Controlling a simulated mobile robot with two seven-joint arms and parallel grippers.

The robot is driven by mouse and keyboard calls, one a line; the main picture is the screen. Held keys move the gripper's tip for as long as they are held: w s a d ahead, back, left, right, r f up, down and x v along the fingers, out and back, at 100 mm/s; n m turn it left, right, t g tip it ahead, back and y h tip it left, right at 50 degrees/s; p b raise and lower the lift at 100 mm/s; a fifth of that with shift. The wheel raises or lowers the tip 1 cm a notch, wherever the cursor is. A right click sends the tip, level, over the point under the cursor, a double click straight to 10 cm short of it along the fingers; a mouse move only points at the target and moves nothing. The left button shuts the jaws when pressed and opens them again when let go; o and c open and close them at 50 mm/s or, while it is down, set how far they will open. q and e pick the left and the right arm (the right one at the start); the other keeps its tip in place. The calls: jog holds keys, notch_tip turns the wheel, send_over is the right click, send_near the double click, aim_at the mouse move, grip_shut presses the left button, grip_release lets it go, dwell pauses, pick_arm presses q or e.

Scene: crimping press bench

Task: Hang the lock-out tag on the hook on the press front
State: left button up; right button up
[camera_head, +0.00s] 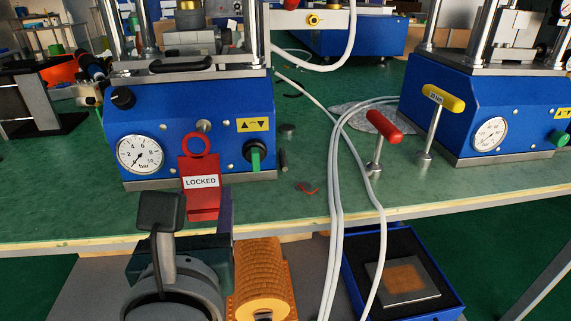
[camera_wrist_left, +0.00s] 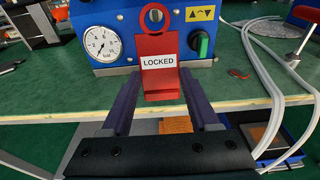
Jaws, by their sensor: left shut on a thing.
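The red lock-out tag (camera_head: 201,204) has a white LOCKED label and a ring at its top. It is upright in front of the left blue press (camera_head: 188,109), and it also shows in the wrist view (camera_wrist_left: 159,83). My left gripper (camera_head: 204,214) is shut on the lower part of the tag; its dark purple fingers flank it in the wrist view (camera_wrist_left: 160,92). A small round metal piece (camera_head: 203,125), perhaps the hook, is on the press front just above the ring in the head view. I cannot tell how far the ring is from it. My right gripper is not in view.
A pressure gauge (camera_head: 140,154) and a green-handled switch (camera_head: 254,155) flank the tag on the press front. Pale cables (camera_head: 338,190), a red-handled tool (camera_head: 384,126) and a yellow-handled tool (camera_head: 443,98) stand to the right. A blue box (camera_head: 447,297) is below the bench.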

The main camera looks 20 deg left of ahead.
aim_at(203, 194)
pick_arm(q)
jog(key=shift+b+x, duration=1.45)
jog(key=shift+x, duration=0.8)
jog(key=shift+w+a+f, duration=0.2)
jog(key=shift+w+a, duration=0.05)
jog(key=shift+w, duration=0.05)
jog(key=shift+w+f, duration=0.15)
jog(key=shift+f, duration=0.1)
jog(key=o, duration=1.4)
